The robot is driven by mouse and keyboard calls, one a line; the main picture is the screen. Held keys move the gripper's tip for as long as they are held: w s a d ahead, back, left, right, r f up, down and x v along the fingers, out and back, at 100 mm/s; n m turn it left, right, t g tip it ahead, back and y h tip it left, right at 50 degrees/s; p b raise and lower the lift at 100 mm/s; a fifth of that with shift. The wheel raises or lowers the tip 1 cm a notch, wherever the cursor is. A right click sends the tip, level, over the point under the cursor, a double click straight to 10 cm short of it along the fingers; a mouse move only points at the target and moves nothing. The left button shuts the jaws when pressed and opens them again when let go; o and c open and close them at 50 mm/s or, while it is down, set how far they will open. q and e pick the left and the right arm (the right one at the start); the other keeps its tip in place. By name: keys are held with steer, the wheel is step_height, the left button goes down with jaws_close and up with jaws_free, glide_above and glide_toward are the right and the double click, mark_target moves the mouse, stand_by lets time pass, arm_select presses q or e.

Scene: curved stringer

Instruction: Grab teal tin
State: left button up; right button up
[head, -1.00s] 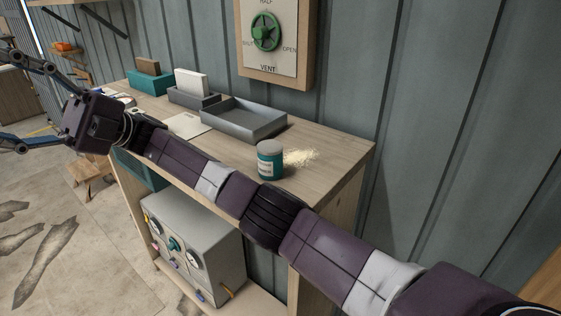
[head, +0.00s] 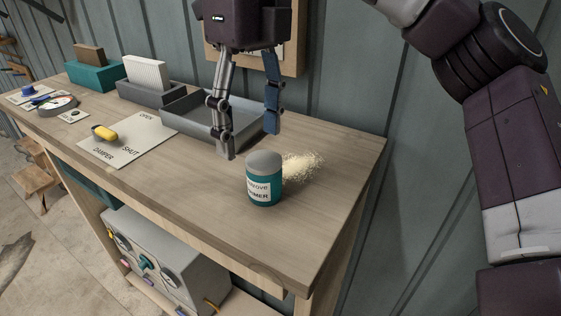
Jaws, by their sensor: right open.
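The teal tin (head: 264,188) stands upright on the wooden bench top, with a grey lid and a pale label. My right gripper (head: 249,146) points down from the top of the head view, above and just behind the tin. Its two fingers are spread apart with nothing between them. The fingertips look a little higher than the tin's lid, and I see no contact. My left gripper is not in view.
Pale granules (head: 303,166) lie spilled beside the tin. A grey tray (head: 184,121) stands behind to the left. A card (head: 128,140) with a yellow handle lies farther left. The bench's front right (head: 290,245) is clear. A corrugated wall stands behind.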

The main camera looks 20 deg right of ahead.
mark_target(265, 158)
steer(key=shift+w+d+f+m+h, duration=0.1)
steer(key=shift+w+d+m+h, duration=0.1)
steer(key=shift+d, duration=0.35)
steer(key=shift+w+d+m+h, duration=0.1)
steer(key=shift+w+d, duration=0.05)
steer(key=shift+d, duration=0.4)
steer(key=shift+s+d+f+t, duration=0.15)
steer(key=shift+t, duration=0.15)
steer(key=f, duration=0.1)
steer(key=s+f, duration=0.1)
steer(key=shift+s+a+f, duration=0.3)
steer(key=shift+w+a+f+p, duration=0.1)
steer(key=shift+w+f+p, duration=0.05)
steer(key=shift+f+p, duration=0.4)
steer(key=shift+w+f+p, duration=0.1)
steer(key=shift+f+p, duration=0.35)
steer(key=shift+f, duration=1)
steer(key=shift+s, duration=0.1)
steer(key=shift+c, duration=0.3)
steer(key=c, duration=0.5)
steer(key=shift+c, duration=1.3)
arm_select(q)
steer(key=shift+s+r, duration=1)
arm_select(e)
steer(key=c, duration=0.5)
